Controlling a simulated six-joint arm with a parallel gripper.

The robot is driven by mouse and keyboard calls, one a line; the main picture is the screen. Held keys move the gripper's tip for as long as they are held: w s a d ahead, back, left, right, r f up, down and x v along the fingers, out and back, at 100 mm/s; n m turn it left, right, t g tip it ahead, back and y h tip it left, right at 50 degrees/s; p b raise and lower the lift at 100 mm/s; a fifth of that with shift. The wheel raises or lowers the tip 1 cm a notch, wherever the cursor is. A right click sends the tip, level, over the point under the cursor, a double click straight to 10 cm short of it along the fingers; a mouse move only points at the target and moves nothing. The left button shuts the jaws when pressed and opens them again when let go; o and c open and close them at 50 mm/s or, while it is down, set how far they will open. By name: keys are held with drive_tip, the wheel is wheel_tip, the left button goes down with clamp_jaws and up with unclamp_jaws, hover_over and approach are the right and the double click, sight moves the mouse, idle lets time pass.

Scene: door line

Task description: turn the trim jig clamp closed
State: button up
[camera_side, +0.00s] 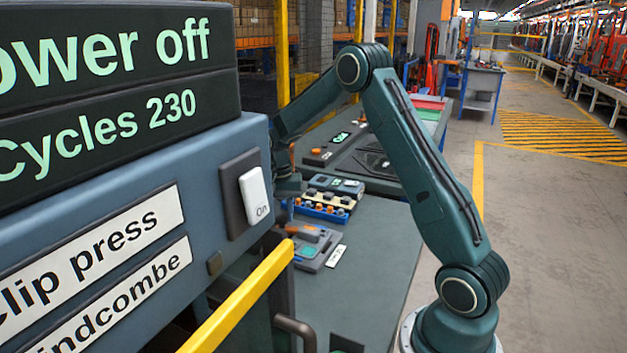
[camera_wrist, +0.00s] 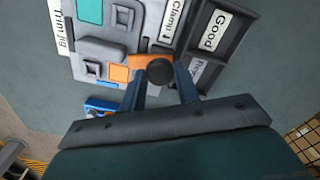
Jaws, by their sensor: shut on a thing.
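The trim jig (camera_wrist: 97,50) is a grey fixture with teal and orange squares and a "Trim jig" label, at the upper left of the wrist view. Its clamp (camera_wrist: 140,61) shows as an orange bar with a dark round knob, below the "Clamp" label. My gripper (camera_wrist: 161,76) is shut on the clamp, one blue finger on each side of the knob. In the side view the jig (camera_side: 307,252) lies on the bench, and the clamp and fingertips cannot be made out clearly there. I cannot tell how far the clamp is turned.
Dark trays labelled "Good" (camera_wrist: 212,32) and another partly hidden label lie right of the clamp. A small blue object (camera_wrist: 100,105) is near the left finger. The clip press (camera_side: 120,215) and a yellow bar (camera_side: 240,300) fill the side view's foreground.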

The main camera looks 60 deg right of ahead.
sight(281, 217)
drive_tip(key=shift+r+m, duration=0.1)
drive_tip(key=shift+m, duration=1.2)
drive_tip(key=o, duration=1)
drive_tip(key=shift+c, duration=0.2)
drive_tip(key=shift+r, duration=3.75)
